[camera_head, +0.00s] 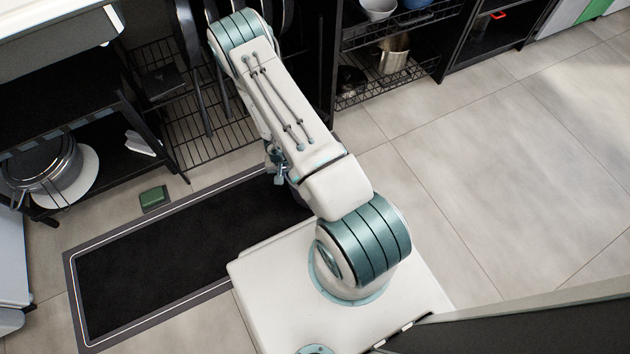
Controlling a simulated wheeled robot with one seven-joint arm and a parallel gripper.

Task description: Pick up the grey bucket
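I cannot pick out a grey bucket with certainty. A shiny metal container (393,55) stands on a wire shelf at the upper middle, and a pale grey bowl (378,8) sits on the shelf above it at the top edge. My arm reaches up from my base and bends over near the top, in front of the shelving.
A black mat (170,265) lies left of my base. A green block (154,198) is on the floor by its far edge. Shelving with a pot (40,165) is at the left. Racks line the top. The tiled floor (500,160) at the right is clear.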

